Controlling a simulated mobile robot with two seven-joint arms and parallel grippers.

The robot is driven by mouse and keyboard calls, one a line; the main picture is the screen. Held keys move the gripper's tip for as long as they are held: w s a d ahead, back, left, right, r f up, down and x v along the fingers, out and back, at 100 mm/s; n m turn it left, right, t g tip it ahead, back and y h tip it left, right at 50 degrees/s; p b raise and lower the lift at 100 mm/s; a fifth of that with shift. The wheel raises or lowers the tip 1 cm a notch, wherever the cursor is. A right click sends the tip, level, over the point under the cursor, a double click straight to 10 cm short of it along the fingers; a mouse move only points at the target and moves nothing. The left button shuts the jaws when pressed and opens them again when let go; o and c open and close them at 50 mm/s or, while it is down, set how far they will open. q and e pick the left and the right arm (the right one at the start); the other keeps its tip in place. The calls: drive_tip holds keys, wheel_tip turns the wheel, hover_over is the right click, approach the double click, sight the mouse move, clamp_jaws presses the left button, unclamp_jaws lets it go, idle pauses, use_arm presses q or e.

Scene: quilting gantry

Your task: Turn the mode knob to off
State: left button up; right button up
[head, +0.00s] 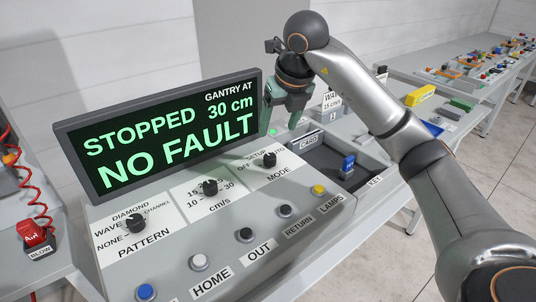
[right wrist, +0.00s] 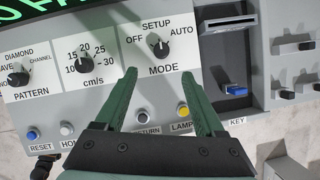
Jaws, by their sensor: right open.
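The mode knob (head: 269,160) is a small black knob on a white plate labelled OFF, SETUP and AUTO, on the sloped grey panel. In the right wrist view the knob (right wrist: 160,47) has a light mark at its upper left; I cannot tell for sure which label it points to. My right gripper (head: 282,126) has green fingers and is open and empty, above and behind the knob in the head view. In the right wrist view its fingertips (right wrist: 159,75) are apart, with the knob showing beyond the gap between them, not held. My left gripper is not in view.
A display (head: 165,135) reads STOPPED, NO FAULT, gantry at 30 cm. The speed knob (head: 210,187) and pattern knob (head: 135,223) sit left of the mode knob. Several push buttons line the front, including a yellow one (head: 318,189). A blue item (head: 347,163) stands in the dark recess at right.

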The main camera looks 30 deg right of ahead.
sight(270, 156)
drive_tip(key=x, duration=1.2)
drive_tip(key=shift+s+d+f, duration=0.1)
drive_tip(key=shift+d+f, duration=0.05)
drive_tip(key=shift+f, duration=0.05)
clamp_jaws()
